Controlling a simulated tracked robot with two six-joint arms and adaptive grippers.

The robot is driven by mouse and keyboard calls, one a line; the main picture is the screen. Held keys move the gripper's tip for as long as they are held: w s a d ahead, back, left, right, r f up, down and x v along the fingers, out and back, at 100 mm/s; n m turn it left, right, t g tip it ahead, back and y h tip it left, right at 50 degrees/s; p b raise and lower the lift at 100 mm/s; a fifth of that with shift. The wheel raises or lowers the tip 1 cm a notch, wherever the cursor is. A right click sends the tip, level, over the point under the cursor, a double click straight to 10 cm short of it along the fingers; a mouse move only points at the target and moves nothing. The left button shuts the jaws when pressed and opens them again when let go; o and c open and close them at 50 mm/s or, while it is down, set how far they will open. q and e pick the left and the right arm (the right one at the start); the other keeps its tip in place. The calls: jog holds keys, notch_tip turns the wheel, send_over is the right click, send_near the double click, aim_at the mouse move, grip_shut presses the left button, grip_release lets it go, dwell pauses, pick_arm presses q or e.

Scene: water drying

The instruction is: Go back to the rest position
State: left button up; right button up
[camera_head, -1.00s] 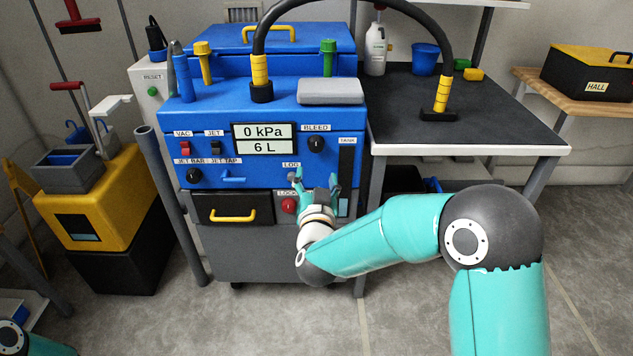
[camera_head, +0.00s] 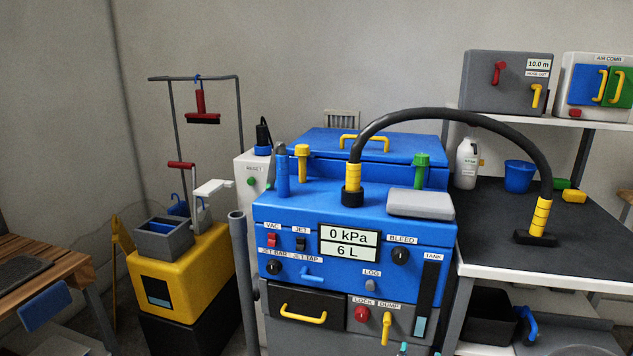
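Only a teal sliver of my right gripper (camera_head: 403,349) shows at the bottom edge, in front of the blue machine (camera_head: 290,212). Most of it is cut off, so I cannot see whether it is open. My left gripper is out of view. The machine's display (camera_head: 348,242) reads 0 kPa and 6 L. Below it are the LOG button (camera_head: 370,285), the red LOCK knob (camera_head: 361,314) and the yellow DUMP handle (camera_head: 386,328). The drawer (camera_head: 300,302) with a yellow handle looks shut.
A black hose (camera_head: 450,115) arches from the machine to a nozzle on the dark-topped table (camera_head: 495,215) at right. A yellow cart (camera_head: 210,265) stands at left, beside a wooden table (camera_head: 40,240). A shelf at upper right holds a grey box (camera_head: 508,85) and the AIR COMB box (camera_head: 570,75).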

jog(key=s+a+f+n+g+y, duration=0.1)
jog(key=s+f+g+y, duration=0.15)
jog(key=f, duration=0.35)
jog(key=s+f+g+y, duration=0.1)
jog(key=s+f, duration=0.3)
jog(key=f, duration=0.2)
jog(key=s+a+f+n+g+y, duration=0.1)
jog(key=s+a+f+g+y, duration=0.3)
jog(key=s, duration=0.8)
jog(key=s+a+f+n+g+y, duration=0.1)
jog(key=s+a+f+g, duration=0.5)
jog(key=s, duration=0.5)
notch_tip(320, 180, up, 25)
jog(key=s+p, duration=0.1)
jog(key=p, duration=2.4)
jog(key=shift+a+p, duration=0.2)
jog(key=shift+p, duration=0.2)
